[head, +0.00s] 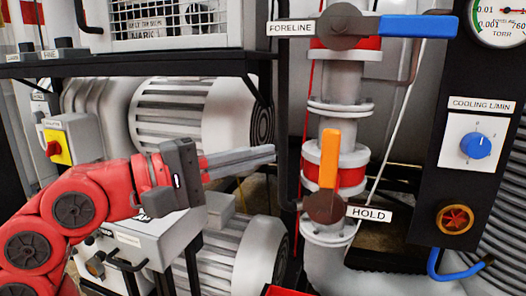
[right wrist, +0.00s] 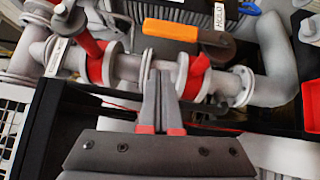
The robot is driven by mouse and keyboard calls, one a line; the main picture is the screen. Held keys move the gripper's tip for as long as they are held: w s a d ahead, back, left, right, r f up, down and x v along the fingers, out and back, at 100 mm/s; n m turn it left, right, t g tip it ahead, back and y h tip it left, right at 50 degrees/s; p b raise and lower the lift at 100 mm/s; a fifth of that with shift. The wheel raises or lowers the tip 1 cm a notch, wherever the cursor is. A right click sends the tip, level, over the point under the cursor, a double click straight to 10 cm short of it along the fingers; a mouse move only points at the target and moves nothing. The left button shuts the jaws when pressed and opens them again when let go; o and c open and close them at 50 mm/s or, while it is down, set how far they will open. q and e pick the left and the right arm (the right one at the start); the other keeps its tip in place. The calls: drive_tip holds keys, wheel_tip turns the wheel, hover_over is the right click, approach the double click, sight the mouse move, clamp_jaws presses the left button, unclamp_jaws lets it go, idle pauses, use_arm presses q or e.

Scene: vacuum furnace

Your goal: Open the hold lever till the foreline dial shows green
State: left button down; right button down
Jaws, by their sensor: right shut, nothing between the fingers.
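The hold lever (head: 330,158) is an orange handle on a dark round hub beside the HOLD label (head: 369,213). It points straight up, in line with the vertical pipe. In the right wrist view the orange lever (right wrist: 171,30) lies along the pipe, beyond my fingertips. My right gripper (head: 272,152) is shut and empty, left of the lever and apart from it; its fingers (right wrist: 161,75) point at the pipe. A round TORR dial (head: 503,20) is cut off at the top right; its reading is unclear. My left gripper is not in view.
A blue lever (head: 418,26) by the FORELINE label (head: 291,29) points right above the hold lever. A black post (head: 281,110) stands just left of the pipe (head: 338,90). Pumps (head: 190,115) and a shelf fill the left. A black panel with a blue knob (head: 475,145) stands right.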

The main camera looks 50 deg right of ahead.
drive_tip(key=p+v, duration=0.2)
drive_tip(key=v, duration=0.6)
drive_tip(key=shift+s+r, duration=0.3)
drive_tip(key=shift+r, duration=0.1)
drive_tip(key=shift+a, duration=0.15)
